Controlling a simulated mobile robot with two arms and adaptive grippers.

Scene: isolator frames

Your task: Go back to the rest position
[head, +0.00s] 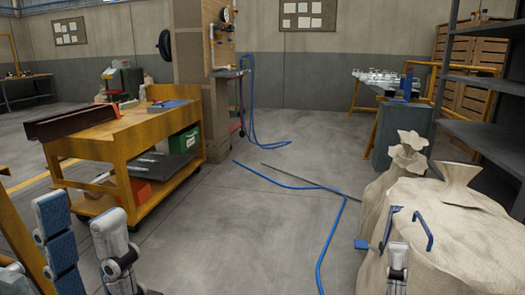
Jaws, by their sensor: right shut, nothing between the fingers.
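My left gripper (115,252) is low at the left edge of the head view, beside a blue-padded part of mine. My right gripper (398,256) is low on the right, in front of the pale sacks (465,235). It is shut with nothing visible in it. Thin blue bars show close around it. Whether it touches the sacks cannot be told.
The workbench cart (98,143) stands at the left. A blue hose (334,228) and a dark rod (292,178) lie on the floor. Grey shelving (488,88) stands at the right, with a table of white items (378,78) behind. The middle floor is otherwise open.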

